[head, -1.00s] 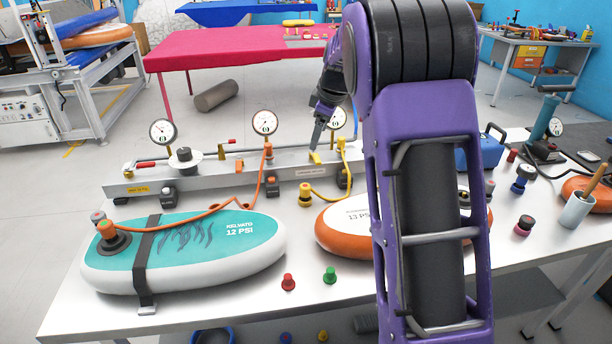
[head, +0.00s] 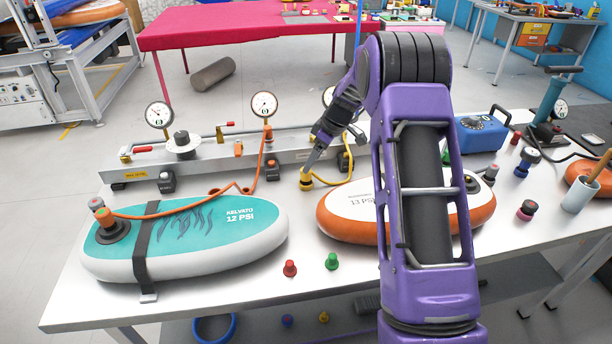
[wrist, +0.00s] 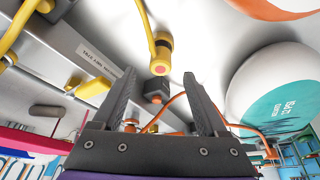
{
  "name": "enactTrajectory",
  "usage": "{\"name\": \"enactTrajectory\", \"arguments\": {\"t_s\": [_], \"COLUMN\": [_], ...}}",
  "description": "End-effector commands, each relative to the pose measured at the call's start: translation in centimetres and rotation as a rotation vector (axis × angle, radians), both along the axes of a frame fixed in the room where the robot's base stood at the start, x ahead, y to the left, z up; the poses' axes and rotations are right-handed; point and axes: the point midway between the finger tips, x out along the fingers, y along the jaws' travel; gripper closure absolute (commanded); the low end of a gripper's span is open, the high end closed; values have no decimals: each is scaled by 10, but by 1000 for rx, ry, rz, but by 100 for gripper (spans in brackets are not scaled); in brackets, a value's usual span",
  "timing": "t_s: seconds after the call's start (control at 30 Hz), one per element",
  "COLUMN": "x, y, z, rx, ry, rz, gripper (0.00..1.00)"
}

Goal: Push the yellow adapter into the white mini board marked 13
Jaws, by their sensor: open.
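The yellow adapter (head: 306,180) stands on the table at the end of a yellow hose, left of the board. In the wrist view the adapter (wrist: 161,54) shows its reddish end, just beyond and roughly between my fingertips. My gripper (head: 306,170) points down close over it in the head view. In the wrist view my gripper (wrist: 154,78) has its two dark fingers spread, with nothing held. The white mini board marked 13 (head: 343,213), with an orange side, lies to the right of the adapter.
A teal board marked 12 PSI (head: 205,245) is strapped down at left, with an orange hose (head: 190,215) on its valve. The gauge rail (head: 210,160) runs behind. A red cap (head: 290,268) and a green cap (head: 332,261) stand in front. A blue case (head: 482,133) is at right.

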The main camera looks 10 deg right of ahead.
Motion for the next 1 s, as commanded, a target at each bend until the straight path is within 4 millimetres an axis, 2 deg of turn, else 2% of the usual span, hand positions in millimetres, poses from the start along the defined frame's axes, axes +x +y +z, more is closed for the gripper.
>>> {"name": "enactTrajectory", "arguments": {"t_s": [0.17,0.5,0.77,0.87,1.0], "x": [2,12,13,13,13], "y": [5,19,20,20,20], "z": [-10,-51,-54,-54,-54], "rx": [1,1,0,0,0], "ry": [1,1,-1,-1,-1], "rz": [0,0,0,0,0], "gripper": [24,24,24,39,64]}}
